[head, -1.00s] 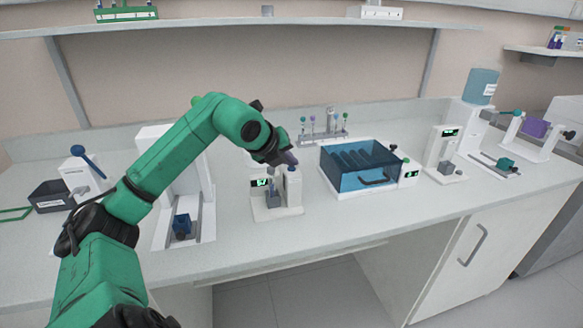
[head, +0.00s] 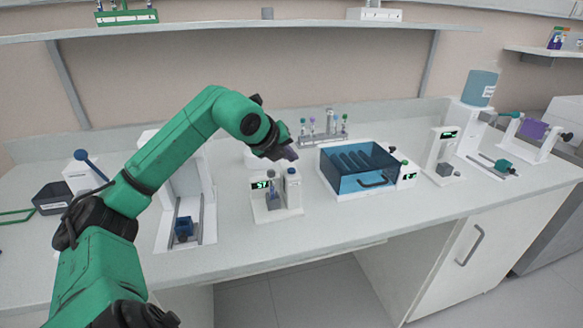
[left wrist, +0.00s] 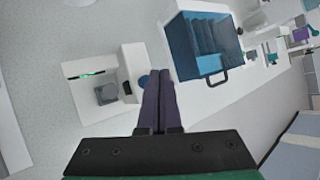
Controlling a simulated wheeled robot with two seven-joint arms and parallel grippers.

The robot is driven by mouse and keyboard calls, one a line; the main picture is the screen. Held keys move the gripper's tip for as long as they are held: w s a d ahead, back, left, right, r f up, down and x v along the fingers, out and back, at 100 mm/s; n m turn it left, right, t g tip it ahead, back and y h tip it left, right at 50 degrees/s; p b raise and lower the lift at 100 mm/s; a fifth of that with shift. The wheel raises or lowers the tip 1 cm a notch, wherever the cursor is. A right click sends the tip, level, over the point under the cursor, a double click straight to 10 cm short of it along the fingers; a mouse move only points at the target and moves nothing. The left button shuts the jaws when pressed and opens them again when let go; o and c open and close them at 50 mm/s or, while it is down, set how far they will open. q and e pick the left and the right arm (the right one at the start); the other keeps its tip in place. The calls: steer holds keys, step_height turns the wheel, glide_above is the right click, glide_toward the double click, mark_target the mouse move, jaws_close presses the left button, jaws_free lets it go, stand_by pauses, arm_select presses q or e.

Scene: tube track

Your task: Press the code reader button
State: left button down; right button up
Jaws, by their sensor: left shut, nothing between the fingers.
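A small white device with a lit green display, which looks like the code reader (head: 287,203), stands on the bench in the middle of the head view. Its round blue button (head: 291,170) is on top of its right-hand post. The button also shows in the left wrist view (left wrist: 143,80), beside the fingertips. A tube stands in a grey holder (head: 273,202) at the device's front. My left gripper (head: 291,154) is shut and empty, its dark fingers a little above the button and apart from it. My right gripper is not in view.
A blue lidded box (head: 362,180) stands close to the right. A rack of tubes (head: 325,141) is behind. The bench front is clear.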

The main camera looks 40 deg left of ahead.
mark_target(290, 175)
arm_select(q)
step_height(290, 175, up, 4)
steer(key=p, duration=0.3)
steer(key=shift+r, duration=0.15)
